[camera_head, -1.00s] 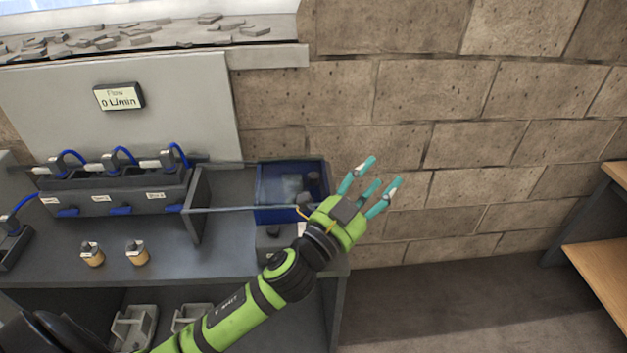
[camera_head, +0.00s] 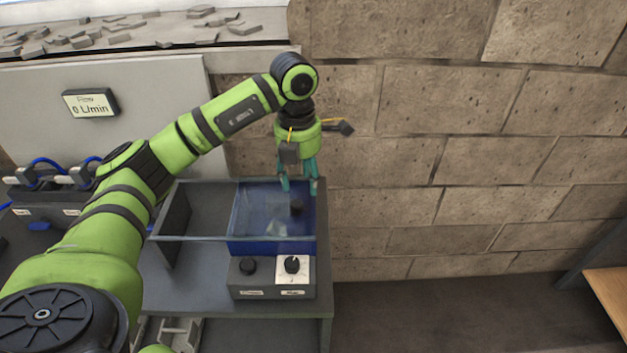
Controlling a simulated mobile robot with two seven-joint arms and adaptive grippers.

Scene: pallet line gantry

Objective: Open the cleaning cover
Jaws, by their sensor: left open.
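No part is labelled as the cleaning cover; a clear, glass-like panel with a pale front edge (camera_head: 195,239) spans the right end of the bench and may be it. Behind this edge is a blue open-topped tank (camera_head: 272,247) with a small dark object (camera_head: 297,208) inside. My left gripper (camera_head: 299,188) points down over the back of the tank, its teal fingers apart and holding nothing. I cannot tell whether the fingertips touch the panel. My right gripper is not in view.
A control box (camera_head: 247,285) with two dark knobs stands in front of the tank. A flow display (camera_head: 91,103) reads 0 L/min on the grey back panel. A block wall (camera_head: 450,140) rises behind and to the right. A wooden shelf (camera_head: 610,290) is at far right.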

